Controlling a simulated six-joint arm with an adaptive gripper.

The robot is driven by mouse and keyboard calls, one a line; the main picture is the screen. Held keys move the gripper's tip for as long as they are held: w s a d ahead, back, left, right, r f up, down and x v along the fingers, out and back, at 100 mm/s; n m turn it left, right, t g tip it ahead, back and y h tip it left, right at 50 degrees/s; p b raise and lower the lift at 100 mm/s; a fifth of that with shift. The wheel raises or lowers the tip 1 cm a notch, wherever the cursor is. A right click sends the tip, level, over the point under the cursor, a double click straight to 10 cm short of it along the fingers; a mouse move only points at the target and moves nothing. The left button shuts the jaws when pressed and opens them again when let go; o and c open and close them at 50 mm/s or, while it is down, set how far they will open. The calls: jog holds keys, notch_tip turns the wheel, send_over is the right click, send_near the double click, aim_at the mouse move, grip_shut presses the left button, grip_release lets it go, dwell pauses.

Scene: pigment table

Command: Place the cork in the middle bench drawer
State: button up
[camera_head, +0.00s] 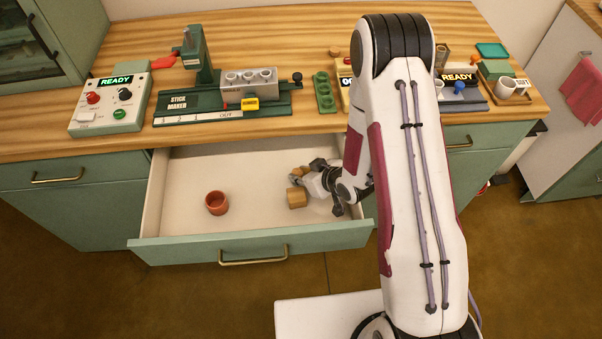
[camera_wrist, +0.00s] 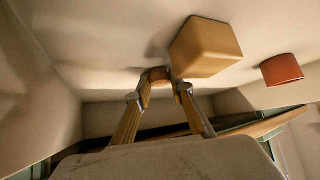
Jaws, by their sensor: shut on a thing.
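The middle bench drawer (camera_head: 180,178) is pulled open below the bench top. My gripper (camera_head: 303,178) is inside it, low on the right side. In the wrist view my gripper (camera_wrist: 163,84) is shut on the cork (camera_wrist: 158,74), a small brown piece between the fingertips. In the head view the cork (camera_head: 296,171) is small and partly hidden by the fingers. I cannot tell whether the cork touches the drawer floor.
A tan block (camera_head: 296,198) lies in the drawer close beside the cork; it is large in the wrist view (camera_wrist: 206,47). A red-brown cup (camera_head: 216,203) stands left of it. The drawer's left side is mostly clear. The stick maker (camera_head: 220,100) stands on the bench above.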

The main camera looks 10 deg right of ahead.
jog(key=shift+f, duration=0.15)
jog(key=o, duration=0.4)
dwell(0.4)
jog(key=v, duration=0.5)
notch_tip(320, 180, up, 7)
dwell(0.8)
dwell(0.8)
